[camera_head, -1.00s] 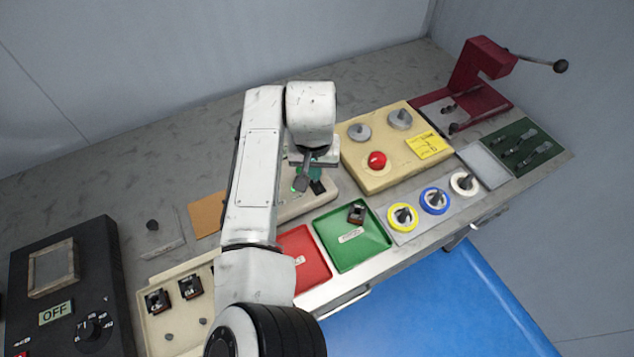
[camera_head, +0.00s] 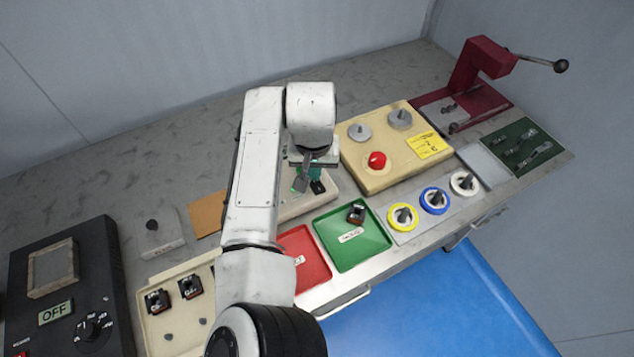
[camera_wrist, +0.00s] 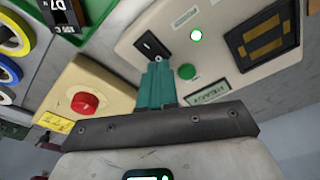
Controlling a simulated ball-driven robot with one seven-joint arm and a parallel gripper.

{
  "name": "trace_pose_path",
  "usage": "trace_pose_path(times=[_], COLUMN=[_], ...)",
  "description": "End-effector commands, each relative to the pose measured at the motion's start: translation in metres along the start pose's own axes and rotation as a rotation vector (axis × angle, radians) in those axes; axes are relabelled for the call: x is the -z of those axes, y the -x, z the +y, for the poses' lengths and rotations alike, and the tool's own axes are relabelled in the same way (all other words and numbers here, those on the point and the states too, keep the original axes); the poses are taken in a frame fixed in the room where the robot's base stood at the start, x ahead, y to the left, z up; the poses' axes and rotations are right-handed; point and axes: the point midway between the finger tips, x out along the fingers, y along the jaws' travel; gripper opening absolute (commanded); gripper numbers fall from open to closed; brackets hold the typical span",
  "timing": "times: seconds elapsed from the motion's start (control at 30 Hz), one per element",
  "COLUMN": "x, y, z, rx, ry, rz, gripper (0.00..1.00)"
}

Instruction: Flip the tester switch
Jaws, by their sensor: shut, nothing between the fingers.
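The tester is a beige box (camera_head: 312,205), partly hidden behind my arm in the head view. My gripper (camera_head: 303,183) is over the tester in the head view.
A cream box with a red button (camera_head: 377,160) stands right of the tester. Red (camera_head: 306,262) and green (camera_head: 350,255) trays lie in front. Wire spools (camera_head: 435,199) and a red press (camera_head: 482,65) are further right. A black unit reading OFF (camera_head: 62,285) stands left.

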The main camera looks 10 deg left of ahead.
Motion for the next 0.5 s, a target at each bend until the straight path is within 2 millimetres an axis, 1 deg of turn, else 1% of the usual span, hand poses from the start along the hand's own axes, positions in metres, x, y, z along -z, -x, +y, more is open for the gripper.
trace_pose_path(times=[0.5], x=[-0.0011], y=[-0.0076], z=[0.0002], rx=[0.000], ry=[0.000], rz=[0.000], gripper=[0.00])
